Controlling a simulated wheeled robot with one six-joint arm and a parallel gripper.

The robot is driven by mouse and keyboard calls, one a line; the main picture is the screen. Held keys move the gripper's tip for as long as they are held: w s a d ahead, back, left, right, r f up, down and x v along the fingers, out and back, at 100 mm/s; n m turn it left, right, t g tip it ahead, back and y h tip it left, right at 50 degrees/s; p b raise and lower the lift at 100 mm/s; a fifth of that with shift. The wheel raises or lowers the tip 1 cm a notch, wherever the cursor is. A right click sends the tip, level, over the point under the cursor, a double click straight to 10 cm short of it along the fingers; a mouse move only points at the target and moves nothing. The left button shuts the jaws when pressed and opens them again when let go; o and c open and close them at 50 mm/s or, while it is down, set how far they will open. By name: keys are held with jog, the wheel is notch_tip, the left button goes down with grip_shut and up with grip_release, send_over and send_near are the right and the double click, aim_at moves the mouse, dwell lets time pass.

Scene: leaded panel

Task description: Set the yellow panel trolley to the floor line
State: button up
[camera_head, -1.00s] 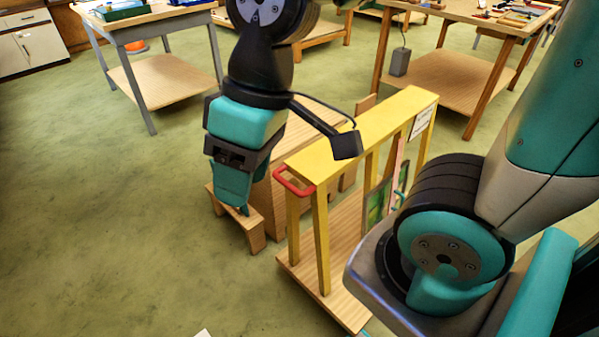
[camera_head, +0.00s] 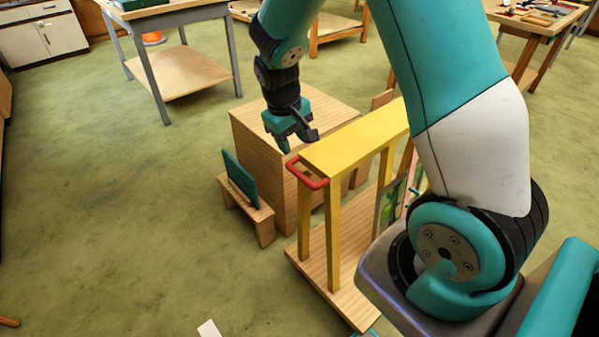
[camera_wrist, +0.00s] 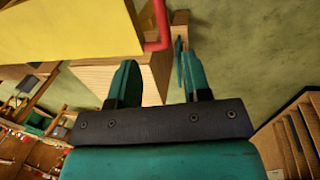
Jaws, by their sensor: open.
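The yellow panel trolley (camera_head: 360,138) stands on its pale wooden base (camera_head: 318,262) right of centre in the head view. A red handle (camera_head: 298,180) sticks out of its near left end. My gripper (camera_head: 287,143) is open and empty, pointing down just behind and left of the handle, over or beside a wooden box. In the wrist view the two teal fingers of my gripper (camera_wrist: 159,76) are apart. The red handle (camera_wrist: 161,28) lies ahead, between their directions, beside the yellow top beam (camera_wrist: 70,28). A short white strip (camera_head: 209,328) lies on the floor at the bottom; I cannot tell if it is the floor line.
The wooden box (camera_head: 268,165) stands close beside the trolley. A grey-legged table (camera_head: 185,80) is at the back left. The green floor at left is clear.

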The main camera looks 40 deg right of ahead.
aim_at(300, 174)
jog(key=f, duration=0.4)
jog(key=d+f, duration=0.1)
jog(key=f, duration=0.2)
jog(key=d+f, duration=0.1)
jog(key=f, duration=0.3)
jog(key=shift+f, duration=0.3)
grip_shut()
